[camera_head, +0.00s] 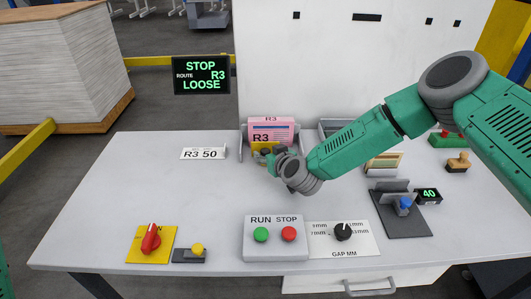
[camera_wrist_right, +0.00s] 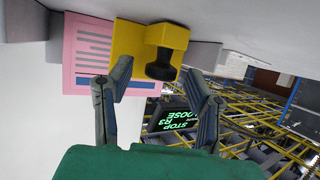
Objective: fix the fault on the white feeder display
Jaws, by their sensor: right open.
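The display (camera_head: 201,75) is black with green text reading STOP, ROUTE R3, LOOSE; it also shows upside down in the wrist view (camera_wrist_right: 176,122). A pink R3 stack (camera_head: 272,128) sits between grey side guides at the table's back. A yellow block (camera_head: 256,147) is in front of it. In the wrist view this yellow block (camera_wrist_right: 128,42) carries a black knob (camera_wrist_right: 161,66). My right gripper (camera_head: 268,158) is at the yellow block, partly hiding it. In the wrist view its fingers (camera_wrist_right: 160,72) are apart, with the knob just beyond and between the tips. Contact is unclear. My left gripper is out of view.
A RUN/STOP button box (camera_head: 276,248), a GAP MM dial plate (camera_head: 365,246) and a red rotary switch (camera_head: 151,240) line the front. A label reading R3 50 (camera_head: 203,154) lies left of the stack. A 40 readout (camera_head: 429,196) stands at right. The left tabletop is mostly clear.

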